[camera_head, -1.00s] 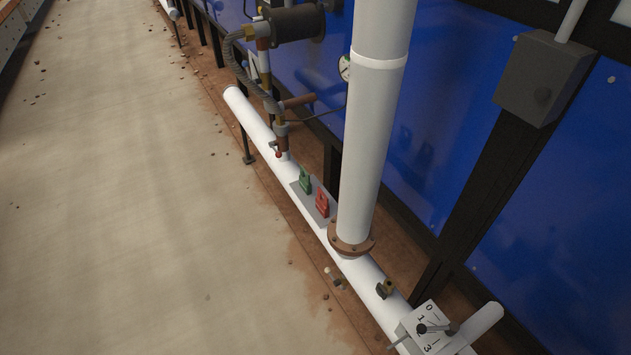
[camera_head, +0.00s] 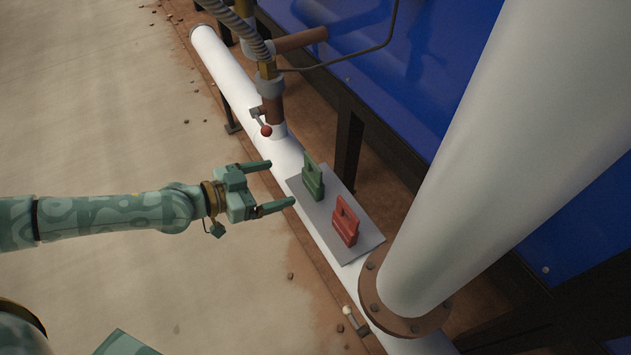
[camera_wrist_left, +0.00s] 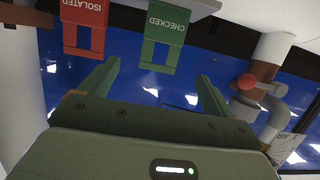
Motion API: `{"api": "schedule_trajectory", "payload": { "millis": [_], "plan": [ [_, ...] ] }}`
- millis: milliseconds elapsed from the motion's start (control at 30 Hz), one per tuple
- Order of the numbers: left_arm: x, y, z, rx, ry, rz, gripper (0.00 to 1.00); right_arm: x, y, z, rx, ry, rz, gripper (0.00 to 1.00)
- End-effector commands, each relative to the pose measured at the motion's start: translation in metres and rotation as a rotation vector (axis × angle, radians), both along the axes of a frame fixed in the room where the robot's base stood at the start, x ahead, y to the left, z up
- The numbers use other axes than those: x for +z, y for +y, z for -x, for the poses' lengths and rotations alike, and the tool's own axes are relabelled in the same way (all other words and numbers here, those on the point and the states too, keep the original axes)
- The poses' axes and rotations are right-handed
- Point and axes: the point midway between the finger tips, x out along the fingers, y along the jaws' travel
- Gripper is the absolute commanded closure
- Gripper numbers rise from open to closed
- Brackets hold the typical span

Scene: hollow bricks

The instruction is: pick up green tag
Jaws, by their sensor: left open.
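The green tag (camera_head: 313,178) stands on a grey plate (camera_head: 325,222) fixed on the white horizontal pipe, beside the red tag (camera_head: 345,222). My left gripper (camera_head: 282,184) is open and empty, just left of the green tag, with its fingers pointing toward it. In the left wrist view the green tag (camera_wrist_left: 163,33) reads "CHECKED" upside down and lies ahead of my open fingers (camera_wrist_left: 160,82), apart from them. The red tag (camera_wrist_left: 84,26) there reads "ISOLATED". My right gripper is not in view.
A thick white vertical pipe (camera_head: 490,150) with a brown flange (camera_head: 400,310) rises right of the plate. A valve with a red knob (camera_head: 266,130) sits behind the green tag. A blue wall (camera_head: 440,80) stands beyond. The floor at left is open.

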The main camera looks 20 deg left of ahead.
Motion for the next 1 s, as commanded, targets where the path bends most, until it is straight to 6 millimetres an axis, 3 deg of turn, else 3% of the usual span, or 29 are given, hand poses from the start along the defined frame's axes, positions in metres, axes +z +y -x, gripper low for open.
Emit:
{"api": "schedule_trajectory", "payload": {
  "millis": [100, 300, 467, 733, 1000],
  "plan": [
    [-0.01, -0.019, -0.024, 0.001, -0.001, 0.005, 0.11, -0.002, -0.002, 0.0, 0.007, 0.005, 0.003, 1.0],
    [-0.02, -0.04, -0.052, 0.001, -0.002, 0.0, 0.11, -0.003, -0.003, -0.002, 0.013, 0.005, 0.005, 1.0],
    [-0.024, -0.047, -0.061, 0.001, -0.001, -0.001, 0.11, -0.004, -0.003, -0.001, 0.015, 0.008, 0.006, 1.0],
    [-0.04, -0.068, -0.092, 0.001, 0.001, -0.001, 0.11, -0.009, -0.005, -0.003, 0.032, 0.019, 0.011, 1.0],
    [-0.041, -0.072, -0.098, 0.0, -0.001, -0.002, 0.11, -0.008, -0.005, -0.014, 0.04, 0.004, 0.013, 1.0]
  ]
}}
